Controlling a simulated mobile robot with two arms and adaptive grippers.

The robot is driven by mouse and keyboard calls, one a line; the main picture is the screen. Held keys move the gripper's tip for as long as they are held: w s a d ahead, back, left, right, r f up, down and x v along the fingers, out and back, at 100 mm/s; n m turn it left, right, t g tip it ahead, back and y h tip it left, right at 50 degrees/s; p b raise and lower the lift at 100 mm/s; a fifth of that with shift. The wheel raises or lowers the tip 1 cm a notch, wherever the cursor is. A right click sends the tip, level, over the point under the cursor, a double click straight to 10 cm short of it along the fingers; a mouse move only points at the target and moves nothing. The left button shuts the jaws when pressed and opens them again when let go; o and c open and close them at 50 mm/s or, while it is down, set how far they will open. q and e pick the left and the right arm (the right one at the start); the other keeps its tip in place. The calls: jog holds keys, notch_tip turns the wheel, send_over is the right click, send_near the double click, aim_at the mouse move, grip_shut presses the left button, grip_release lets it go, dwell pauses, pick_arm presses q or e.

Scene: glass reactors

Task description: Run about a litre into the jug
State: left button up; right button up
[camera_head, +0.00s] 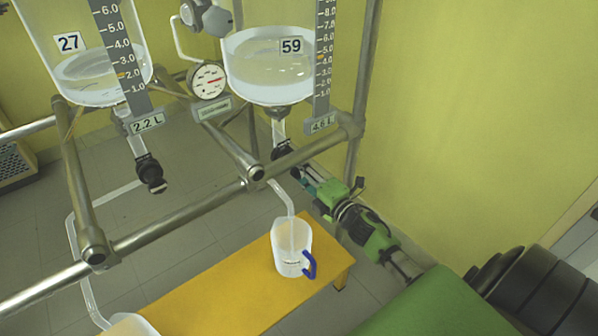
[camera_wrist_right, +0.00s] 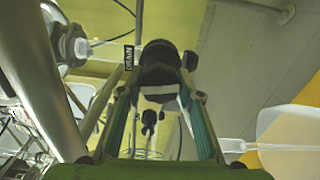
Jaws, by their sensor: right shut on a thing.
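The jug (camera_head: 292,250), translucent with a blue handle, stands upright on the yellow bench (camera_head: 215,290). The bent outlet tube (camera_head: 285,197) of vessel 59 (camera_head: 270,68) reaches down into its mouth; I cannot tell how much liquid is in it. Vessel 59 holds clear liquid and its plate reads 4.6 L. My right gripper (camera_head: 296,167) is at the dark drain valve (camera_head: 281,150) below that vessel. In the right wrist view its fingers (camera_wrist_right: 160,82) are shut on the valve's black handle (camera_wrist_right: 160,55). My left gripper is not in view.
Vessel 27 (camera_head: 85,75) hangs at the left, its plate reading 2.2 L, with its own black valve (camera_head: 150,175). A dial gauge (camera_head: 208,80) sits between the vessels. Metal frame rails (camera_head: 190,222) cross in front of the bench. A second container (camera_head: 130,325) is cut off at the bottom.

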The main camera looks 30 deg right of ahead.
jog(key=shift+f+n, duration=0.1)
jog(key=shift+n, duration=1.1)
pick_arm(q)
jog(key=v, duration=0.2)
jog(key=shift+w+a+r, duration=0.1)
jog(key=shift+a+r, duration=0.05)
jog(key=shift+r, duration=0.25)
pick_arm(e)
jog(key=o, duration=1.1)
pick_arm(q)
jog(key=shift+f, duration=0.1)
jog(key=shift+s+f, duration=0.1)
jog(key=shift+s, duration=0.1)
pick_arm(e)
jog(key=shift+s, duration=0.15)
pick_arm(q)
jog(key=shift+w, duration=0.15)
pick_arm(e)
jog(key=s, duration=1.1)
jog(key=shift+s+d, duration=0.4)
